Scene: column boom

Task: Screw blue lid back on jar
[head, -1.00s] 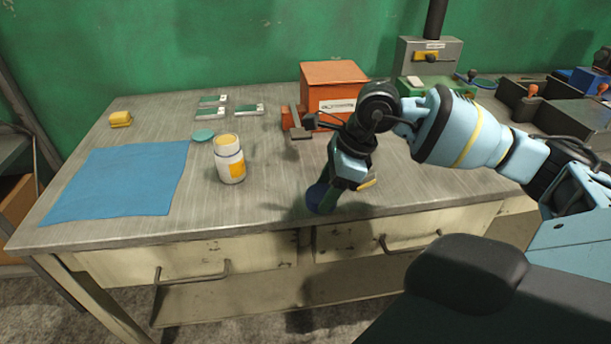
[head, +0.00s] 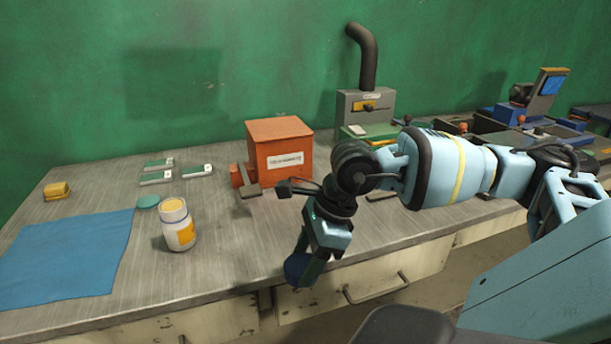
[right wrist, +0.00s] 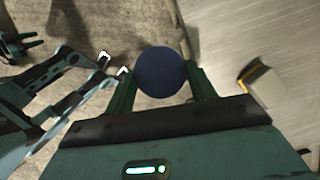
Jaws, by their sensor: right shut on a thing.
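The jar (head: 178,232) is white with a yellow label and stands upright on the bench in the head view. Its top is uncovered and yellowish. My right gripper (head: 303,262) is to the right of the jar and nearer the front edge, pointing down and apart from it. It is shut on the dark blue lid (head: 295,267). In the right wrist view the round lid (right wrist: 160,76) sits between both fingers of the right gripper (right wrist: 162,85). A flat teal disc (head: 148,202) lies behind the jar.
A blue cloth (head: 65,258) lies left of the jar. A yellow block (head: 57,191) and small green-and-white pieces (head: 157,178) lie behind. An orange box (head: 280,152) stands at the back. Bare bench lies between jar and right gripper. A pale yellow-edged object (right wrist: 263,83) shows in the wrist view.

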